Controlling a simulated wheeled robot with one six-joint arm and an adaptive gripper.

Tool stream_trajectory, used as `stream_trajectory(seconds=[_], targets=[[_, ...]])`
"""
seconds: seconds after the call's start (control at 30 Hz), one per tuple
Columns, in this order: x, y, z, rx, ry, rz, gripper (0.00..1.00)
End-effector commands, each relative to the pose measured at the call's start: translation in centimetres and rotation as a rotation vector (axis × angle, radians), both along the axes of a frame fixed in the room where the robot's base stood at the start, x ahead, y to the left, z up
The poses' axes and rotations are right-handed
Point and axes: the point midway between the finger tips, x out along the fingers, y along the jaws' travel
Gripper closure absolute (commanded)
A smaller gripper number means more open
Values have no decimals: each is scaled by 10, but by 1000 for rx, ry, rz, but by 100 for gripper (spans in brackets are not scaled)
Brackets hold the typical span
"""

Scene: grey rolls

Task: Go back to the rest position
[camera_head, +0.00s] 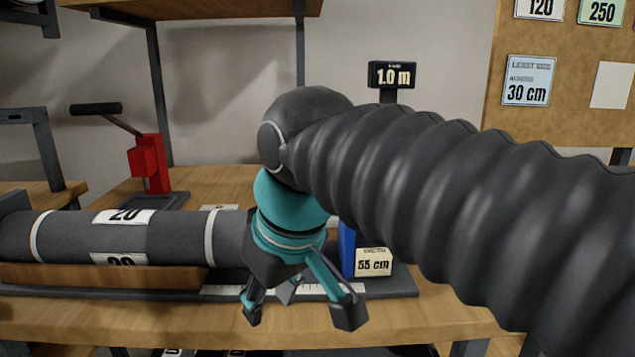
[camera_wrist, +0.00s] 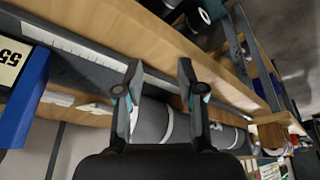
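My gripper (camera_head: 300,308) hangs at the front edge of the wooden bench, fingers pointing down. Its two fingers are spread apart with nothing visible gripped between them; it also shows open in the wrist view (camera_wrist: 160,72). A dark grey roll (camera_head: 175,232) with white bands and "20" labels lies across the left of the bench; its right end is hidden behind my gripper. In the wrist view, a grey roll (camera_wrist: 150,122) with a pale band shows beyond the fingers. Whether my gripper touches the roll, I cannot tell.
A blue block (camera_head: 347,248) with a "55 cm" label stands right of my gripper on a dark tray with a white ruler. A red hand-crank device (camera_head: 150,162) stands at the back left. A "1.0 m" sign (camera_head: 391,75) stands behind. Bench (camera_head: 420,318) is bare at front right.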

Motion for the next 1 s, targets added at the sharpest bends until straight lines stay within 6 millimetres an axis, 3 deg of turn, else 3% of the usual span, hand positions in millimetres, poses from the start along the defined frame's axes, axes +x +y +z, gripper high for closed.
stream_trajectory(seconds=[0.4, 0.73, 1.0], targets=[[-47, 0, -42, 75, 35, -113, 61], [-44, -41, -73, 91, 39, -265, 61], [-32, -70, -81, 94, 18, -348, 61]])
